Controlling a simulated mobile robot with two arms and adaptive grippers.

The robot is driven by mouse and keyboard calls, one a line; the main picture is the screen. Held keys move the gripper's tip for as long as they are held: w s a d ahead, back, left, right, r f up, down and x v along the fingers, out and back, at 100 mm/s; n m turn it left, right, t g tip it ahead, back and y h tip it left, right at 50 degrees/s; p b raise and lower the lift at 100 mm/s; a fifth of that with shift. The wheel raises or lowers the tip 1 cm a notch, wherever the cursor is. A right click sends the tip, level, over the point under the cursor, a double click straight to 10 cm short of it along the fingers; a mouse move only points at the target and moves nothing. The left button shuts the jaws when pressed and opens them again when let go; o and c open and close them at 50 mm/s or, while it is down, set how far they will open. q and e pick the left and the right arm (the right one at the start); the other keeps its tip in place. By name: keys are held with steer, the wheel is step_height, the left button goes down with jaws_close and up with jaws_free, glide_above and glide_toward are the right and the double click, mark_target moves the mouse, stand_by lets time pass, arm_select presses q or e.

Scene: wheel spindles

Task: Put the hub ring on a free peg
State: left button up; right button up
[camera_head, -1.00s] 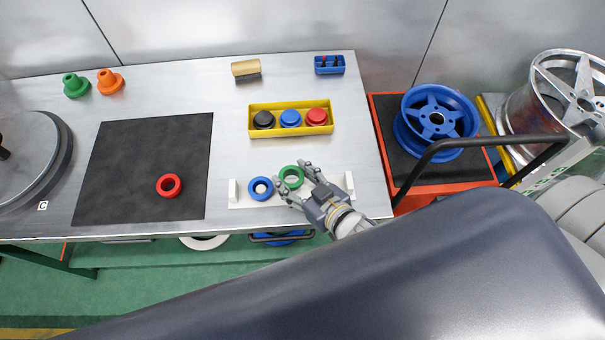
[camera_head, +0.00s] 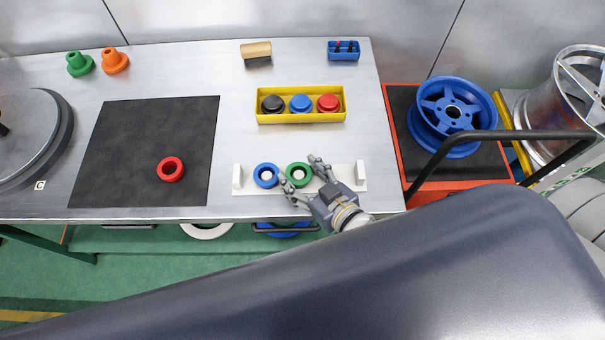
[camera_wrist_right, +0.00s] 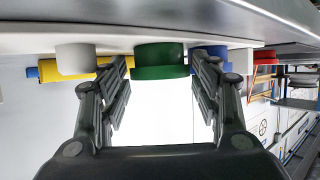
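The green ring (camera_head: 298,174) sits around a peg on the white rack (camera_head: 345,186); the peg's white top shows in its centre. The blue ring (camera_head: 266,175) sits around the peg to its left. My right gripper (camera_head: 300,170) is open, with a finger on either side of the green ring. In the right wrist view, gaps show between the fingertips (camera_wrist_right: 162,65) and the green ring (camera_wrist_right: 160,60). A bare white peg (camera_wrist_right: 76,59) stands beside it there. A red ring (camera_head: 171,169) lies on the black mat (camera_head: 125,130). My left gripper is out of view.
A yellow tray (camera_head: 300,118) holding black, blue and red parts stands behind the rack. A blue wheel (camera_head: 452,112) is to the right.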

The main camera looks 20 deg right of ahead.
steer(key=shift+s, duration=0.1)
steer(key=shift+s+r, duration=0.15)
steer(key=shift+s, duration=0.15)
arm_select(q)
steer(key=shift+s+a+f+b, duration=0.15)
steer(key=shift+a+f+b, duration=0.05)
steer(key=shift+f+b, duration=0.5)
arm_select(e)
steer(key=v, duration=1.1)
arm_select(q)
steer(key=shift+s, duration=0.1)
arm_select(e)
steer(key=shift+s+d, duration=0.1)
steer(key=shift+s, duration=0.1)
